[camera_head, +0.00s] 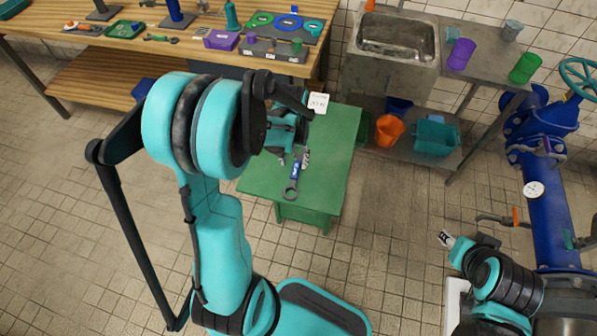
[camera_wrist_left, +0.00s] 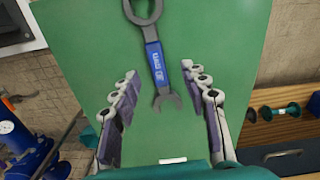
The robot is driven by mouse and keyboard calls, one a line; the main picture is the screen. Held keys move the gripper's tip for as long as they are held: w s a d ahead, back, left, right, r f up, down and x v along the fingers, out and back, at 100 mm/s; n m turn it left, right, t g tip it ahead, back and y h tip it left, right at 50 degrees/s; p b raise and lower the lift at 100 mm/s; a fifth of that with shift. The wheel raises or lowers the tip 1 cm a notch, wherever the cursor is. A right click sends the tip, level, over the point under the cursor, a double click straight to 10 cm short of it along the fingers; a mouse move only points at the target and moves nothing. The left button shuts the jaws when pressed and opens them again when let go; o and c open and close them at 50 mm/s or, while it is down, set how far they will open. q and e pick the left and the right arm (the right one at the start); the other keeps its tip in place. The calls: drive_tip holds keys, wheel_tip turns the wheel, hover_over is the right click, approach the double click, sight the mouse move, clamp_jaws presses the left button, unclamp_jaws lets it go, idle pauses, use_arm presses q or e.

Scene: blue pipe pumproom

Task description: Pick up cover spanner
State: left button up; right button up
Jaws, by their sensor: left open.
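The cover spanner (camera_wrist_left: 156,62) lies flat on a green table top (camera_wrist_left: 85,60). It has a dark grey ring end, a blue labelled grip and an open jaw end. My left gripper (camera_wrist_left: 160,75) is open above it, with one finger on each side of the lower part, apart from it. In the head view the spanner (camera_head: 291,190) shows its ring end toward me. The left wrist and arm partly hide the table (camera_head: 337,150) and gripper there. My right gripper (camera_head: 446,239) is at lower right, far from the spanner; its jaw opening is too small to judge.
A white card (camera_head: 318,104) stands at the table's far edge. Behind is a wooden workbench (camera_head: 75,85) with tools. A sink (camera_head: 395,42) and a shelf with buckets (camera_head: 389,130) are at the back right. Blue pipework (camera_head: 550,215) stands at right. Floor right of the table is clear.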

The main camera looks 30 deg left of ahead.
sight(296, 169)
use_arm(q)
drive_tip(key=f+b, duration=0.1)
drive_tip(key=f, duration=0.1)
drive_tip(key=f+b, duration=0.1)
drive_tip(key=f, duration=0.2)
drive_tip(key=shift+w+d, duration=0.2)
drive_tip(key=shift+r, duration=0.15)
drive_tip(key=shift+c, duration=0.6)
clamp_jaws()
